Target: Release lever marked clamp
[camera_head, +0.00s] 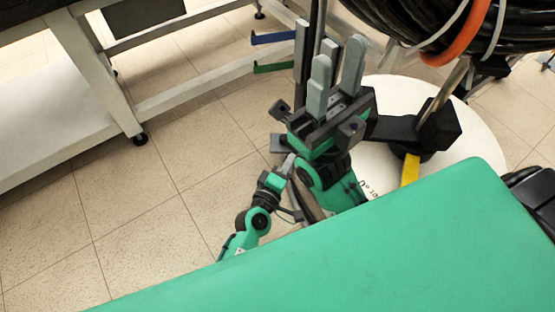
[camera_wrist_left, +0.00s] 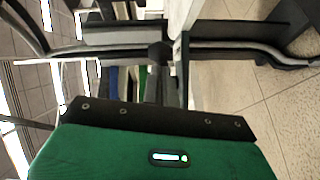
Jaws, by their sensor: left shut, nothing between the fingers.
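A blue lever (camera_head: 272,38) and a green lever (camera_head: 273,67) stick out to the left from a dark upright post (camera_head: 318,20) in the head view. A yellow lever (camera_head: 410,169) stands lower, over the white round base. I cannot read a clamp marking on any of them. My left gripper (camera_head: 335,82) is shut and empty, with its grey fingers pointing up, right of the blue and green levers and apart from them in the picture. Blue and green strips, likely the same levers, show small in the left wrist view (camera_wrist_left: 140,80). My right gripper is not in view.
A large black cable coil (camera_head: 400,20) with an orange band (camera_head: 463,38) hangs at the upper right. A white round base (camera_head: 475,125) stands below it. A white-framed table (camera_head: 100,75) is at the upper left. The tiled floor (camera_head: 140,200) at left is clear.

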